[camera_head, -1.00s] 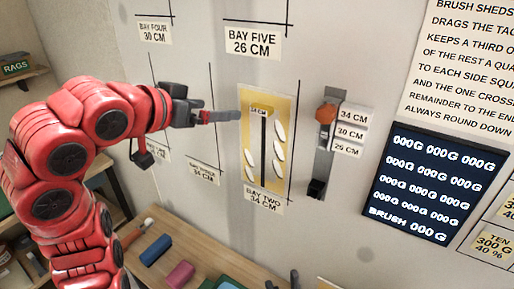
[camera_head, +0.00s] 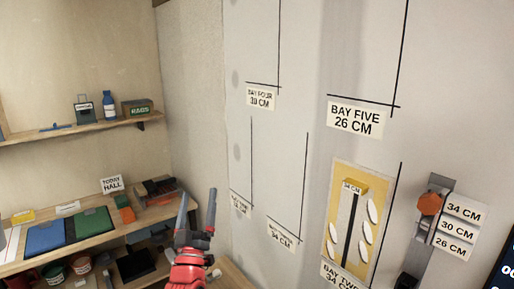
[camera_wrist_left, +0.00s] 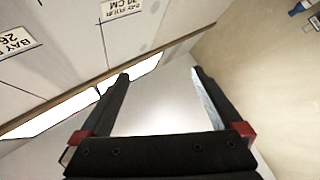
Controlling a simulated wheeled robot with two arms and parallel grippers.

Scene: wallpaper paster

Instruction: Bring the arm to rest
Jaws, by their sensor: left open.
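My left arm is red and comes up from the bottom of the head view. Its gripper (camera_head: 197,215) points upward in front of the wall corner. The two dark fingers are apart with nothing between them. In the left wrist view the gripper (camera_wrist_left: 158,80) is also open and empty, with the wall to its left and the wooden wall to its right. My right gripper is not in either view.
A yellow panel (camera_head: 341,185) hangs on the bay two wall. A slider with an orange knob (camera_head: 429,204) is right of it. A shelf (camera_head: 75,131) and a lower counter (camera_head: 75,252) with blue and green trays stand at left. Open air surrounds the gripper.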

